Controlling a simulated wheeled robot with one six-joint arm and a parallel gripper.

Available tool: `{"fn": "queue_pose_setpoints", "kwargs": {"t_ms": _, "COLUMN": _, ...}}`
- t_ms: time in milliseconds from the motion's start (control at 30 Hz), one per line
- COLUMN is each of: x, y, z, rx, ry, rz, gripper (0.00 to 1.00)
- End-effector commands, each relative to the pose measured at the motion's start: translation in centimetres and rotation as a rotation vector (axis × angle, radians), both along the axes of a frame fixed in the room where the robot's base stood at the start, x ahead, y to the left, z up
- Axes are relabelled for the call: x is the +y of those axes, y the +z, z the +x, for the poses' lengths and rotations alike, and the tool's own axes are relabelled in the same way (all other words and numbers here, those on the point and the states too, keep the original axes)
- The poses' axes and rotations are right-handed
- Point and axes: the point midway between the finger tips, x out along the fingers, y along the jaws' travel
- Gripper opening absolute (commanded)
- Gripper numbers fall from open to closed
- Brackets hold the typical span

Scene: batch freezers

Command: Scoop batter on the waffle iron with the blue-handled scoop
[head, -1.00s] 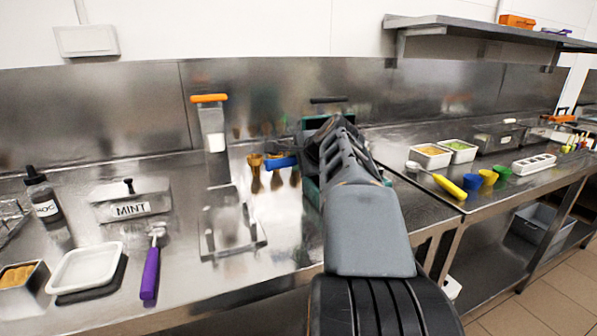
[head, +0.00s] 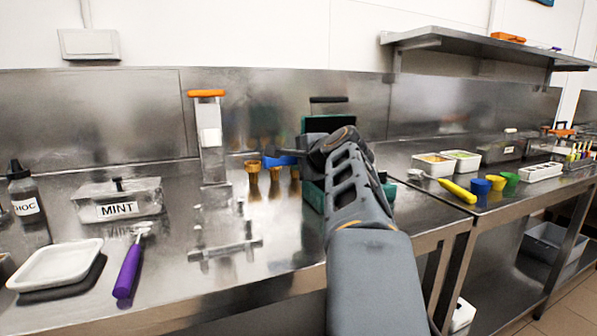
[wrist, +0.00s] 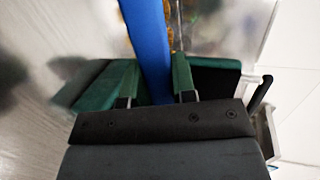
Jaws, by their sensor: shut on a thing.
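My gripper (head: 303,157) is shut on the blue handle of the scoop (head: 282,161), held over the steel counter's back part. In the wrist view, the blue handle (wrist: 149,45) runs up between two green fingers (wrist: 155,82). The scoop's bowl cannot be made out. A dark green device with a black top handle (head: 328,123) stands right behind my gripper, partly hidden by my arm; I cannot tell whether it is the waffle iron. A dark green block also shows beside the fingers in the wrist view (wrist: 215,78). I cannot identify the batter with certainty.
Several gold cups (head: 274,173) stand left of my gripper, near an orange-handled steel stand (head: 210,140). A MINT tub (head: 118,204), white tray (head: 55,264) and purple-handled tool (head: 127,270) are left. A yellow-handled scoop (head: 458,191) and coloured cups (head: 481,186) are right.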

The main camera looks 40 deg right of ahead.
Motion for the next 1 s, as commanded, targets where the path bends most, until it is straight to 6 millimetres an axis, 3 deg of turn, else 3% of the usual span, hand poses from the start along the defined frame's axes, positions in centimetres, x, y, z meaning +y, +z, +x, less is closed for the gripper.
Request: {"fn": "queue_pose_setpoints", "kwargs": {"t_ms": 1000, "x": 0.06, "y": -0.22, "z": -0.14, "rx": -0.124, "ry": 0.000, "rz": -0.040, "gripper": 0.01}}
